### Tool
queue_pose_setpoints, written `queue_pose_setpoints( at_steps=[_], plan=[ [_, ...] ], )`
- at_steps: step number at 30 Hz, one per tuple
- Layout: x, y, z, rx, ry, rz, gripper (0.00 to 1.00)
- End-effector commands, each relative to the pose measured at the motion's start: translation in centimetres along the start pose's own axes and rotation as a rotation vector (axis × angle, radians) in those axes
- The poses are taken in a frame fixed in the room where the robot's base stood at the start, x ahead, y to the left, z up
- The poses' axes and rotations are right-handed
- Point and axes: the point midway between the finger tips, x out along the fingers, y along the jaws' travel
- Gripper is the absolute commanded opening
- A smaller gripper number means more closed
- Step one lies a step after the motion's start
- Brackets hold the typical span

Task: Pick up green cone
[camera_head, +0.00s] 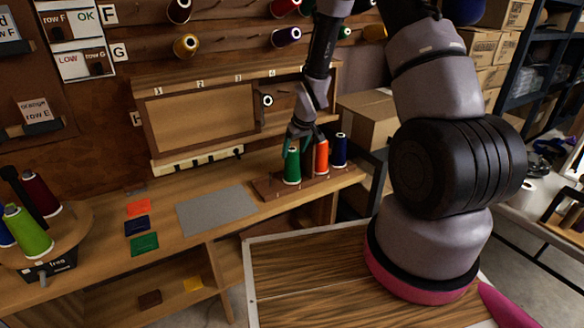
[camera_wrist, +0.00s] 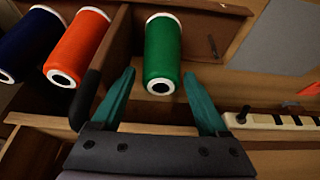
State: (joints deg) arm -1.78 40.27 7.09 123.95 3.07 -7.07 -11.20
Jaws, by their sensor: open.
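A dark green cone of thread (camera_head: 292,166) stands upright on a low wooden stand (camera_head: 268,188) at the right end of the bench. It also shows in the wrist view (camera_wrist: 163,48), its top end towards my camera. My gripper (camera_head: 296,138) is at the top of this cone, pointing down. In the wrist view, its two teal fingers (camera_wrist: 158,74) are spread, one on each side of the cone's top, with gaps visible. A lighter green cone (camera_head: 29,232) stands on a round turntable (camera_head: 75,222) at the far left.
An orange cone (camera_head: 321,157) and a navy cone (camera_head: 339,150) stand right of the green one, close by. A grey mat (camera_head: 217,210) and coloured swatches (camera_head: 144,244) lie on the bench. A framed wooden panel (camera_head: 205,120) rises behind.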

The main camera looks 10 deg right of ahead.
Motion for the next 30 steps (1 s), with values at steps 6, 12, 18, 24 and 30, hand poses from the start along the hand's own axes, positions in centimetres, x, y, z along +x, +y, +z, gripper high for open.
queue_pose_setpoints(
  at_steps=[6, 12, 18, 24, 30],
  plan=[
    [3.3, -0.2, 0.2, 0.0, -0.002, -0.001, 0.77],
    [4.1, -0.2, 0.2, 0.0, 0.0, 0.0, 0.77],
    [4.1, -0.2, 0.2, 0.0, 0.0, 0.0, 0.54],
    [4.0, -0.2, 0.1, 0.0, 0.0, 0.0, 0.0],
    [4.0, -0.2, 0.1, 0.0, 0.0, 0.0, 0.0]
  ],
)
